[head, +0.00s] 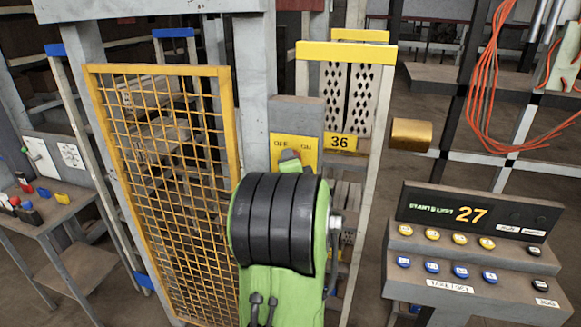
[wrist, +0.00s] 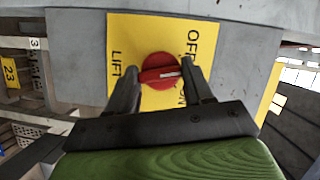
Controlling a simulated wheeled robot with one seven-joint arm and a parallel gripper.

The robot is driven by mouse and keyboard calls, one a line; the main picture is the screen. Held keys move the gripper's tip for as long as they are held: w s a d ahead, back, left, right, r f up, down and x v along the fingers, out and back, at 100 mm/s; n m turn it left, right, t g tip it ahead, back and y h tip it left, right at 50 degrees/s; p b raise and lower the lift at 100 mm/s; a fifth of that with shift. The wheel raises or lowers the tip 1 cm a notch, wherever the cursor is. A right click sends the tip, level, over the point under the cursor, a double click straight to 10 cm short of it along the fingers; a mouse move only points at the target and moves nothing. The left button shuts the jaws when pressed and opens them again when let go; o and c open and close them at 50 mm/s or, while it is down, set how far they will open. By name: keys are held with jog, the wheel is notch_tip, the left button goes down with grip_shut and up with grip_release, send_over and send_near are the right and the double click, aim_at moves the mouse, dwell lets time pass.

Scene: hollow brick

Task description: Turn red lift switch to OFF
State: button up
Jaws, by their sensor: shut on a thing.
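The red lift switch (wrist: 158,70) is a round red knob with a raised grip bar and a white mark. It sits on a yellow plate (wrist: 120,30) with the words LIFT, OFF and ON; ON is partly hidden. The white mark points right in the wrist view, roughly between OFF and ON. My gripper (wrist: 162,76) has a dark finger on each side of the knob and is shut on it.
A yellow mesh gate (head: 160,180) stands left of the switch post. A yellow-topped perforated frame (head: 348,52) with a 36 sign (head: 341,143) stands to the right. A button console (head: 470,240) reading 27 is at lower right. A workbench (head: 50,215) is at far left.

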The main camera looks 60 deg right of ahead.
jog(key=n+g+y+b, duration=0.1)
jog(key=n+g, duration=0.1)
jog(key=n, duration=0.2)
jog(key=shift+w, duration=0.1)
jog(key=shift+n, duration=0.4)
dwell(0.4)
jog(key=o, duration=1)
jog(key=shift+o, duration=0.2)
jog(key=shift+r, duration=0.1)
jog(key=b+v, duration=0.1)
jog(key=v, duration=1.4)
jog(key=shift+a+r, duration=0.15)
jog(key=shift+a, duration=0.25)
